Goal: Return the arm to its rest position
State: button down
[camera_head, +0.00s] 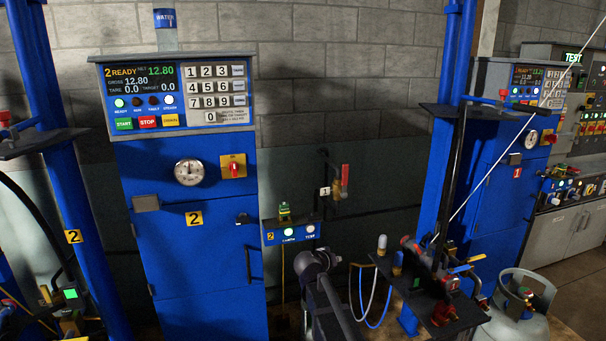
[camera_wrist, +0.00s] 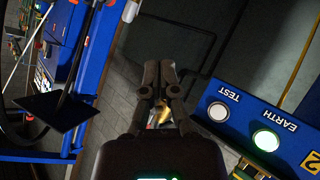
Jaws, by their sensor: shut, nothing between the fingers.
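My gripper (camera_wrist: 160,68) shows in the wrist view with its two dark fingers together and nothing between them. In the head view, my dark arm rises from the bottom edge at the centre, in front of the wall; the fingertips are hard to make out there. The blue EARTH/TEST box (camera_head: 290,231) is just behind and above the arm in the head view. In the wrist view, the box (camera_wrist: 262,125) lies right of my fingers, apart from them, with its lamps lit. A brass part shows partly hidden behind the fingers.
A blue scale cabinet (camera_head: 195,255) marked 2, with a keypad panel (camera_head: 180,95), stands left. A red-handled valve (camera_head: 344,180) is on the wall. A blue column, hoses and fittings (camera_head: 440,290) crowd the right, beside a grey gas cylinder (camera_head: 520,310). Another blue cabinet (camera_head: 495,195) stands farther right.

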jog(key=s+d+f+g+y, duration=0.2)
jog(key=s+f+g, duration=0.1)
jog(key=s, duration=0.5)
jog(key=s+d+f+g+y, duration=0.1)
jog(key=s+d+f+g, duration=0.2)
jog(key=s, duration=0.4)
jog(key=s+d+f+g+y, duration=0.2)
jog(key=s+f, duration=0.1)
jog(key=s, duration=0.5)
jog(key=s+n+g+y+p, duration=0.1)
jog(key=s+g+y, duration=0.1)
jog(key=s, duration=0.4)
notch_tip(320, 180, up, 13)
jog(key=p, duration=1.2)
jog(key=shift+w+a+p, duration=0.3)
jog(key=shift+a, duration=0.1)
